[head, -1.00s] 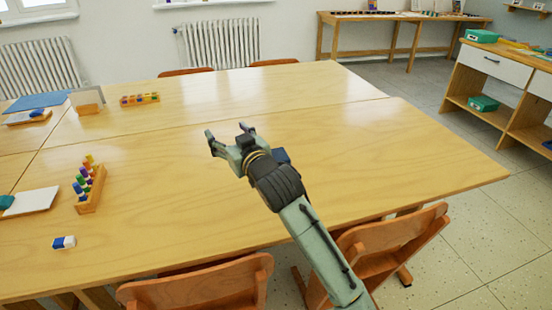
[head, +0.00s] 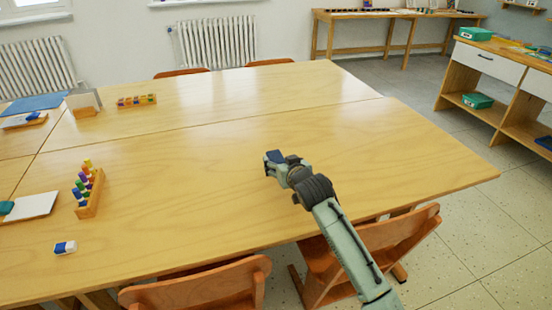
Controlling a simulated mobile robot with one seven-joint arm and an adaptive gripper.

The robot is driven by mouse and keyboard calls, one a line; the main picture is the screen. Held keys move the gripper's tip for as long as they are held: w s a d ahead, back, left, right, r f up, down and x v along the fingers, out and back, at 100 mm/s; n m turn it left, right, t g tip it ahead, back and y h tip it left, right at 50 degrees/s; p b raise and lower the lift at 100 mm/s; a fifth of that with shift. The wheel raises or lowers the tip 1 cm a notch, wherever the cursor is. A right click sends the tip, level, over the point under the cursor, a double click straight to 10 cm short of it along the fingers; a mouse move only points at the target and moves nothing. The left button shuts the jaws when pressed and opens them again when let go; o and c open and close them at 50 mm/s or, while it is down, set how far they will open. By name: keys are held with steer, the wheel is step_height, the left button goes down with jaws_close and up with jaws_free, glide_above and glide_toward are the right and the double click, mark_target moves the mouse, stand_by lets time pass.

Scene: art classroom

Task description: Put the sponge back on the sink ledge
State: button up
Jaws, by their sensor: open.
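My gripper (head: 269,164) is over the near half of the wooden table (head: 360,140), right of the table's middle. It is open, but its fingers are partly hidden by their angle, and I see nothing held in it. No sink or sink ledge is in view. I cannot tell for sure which thing is the sponge. A small blue-and-white block (head: 65,247) lies on the table at the front left. A teal piece (head: 6,208) lies at the left edge of the picture, by a white board. Both are well left of my gripper.
A wooden rack of coloured pegs (head: 90,193) and a white board (head: 36,205) are on the left. A colourful block tray (head: 137,101) stands further back. Two chairs (head: 205,287) (head: 375,255) stand at the near edge. The table's middle is clear.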

mark_target(276, 156)
steer(key=x, duration=0.3)
steer(key=shift+w+a+f+p, duration=0.1)
steer(key=shift+w+p, duration=0.15)
steer(key=shift+p, duration=0.15)
steer(key=c, duration=1)
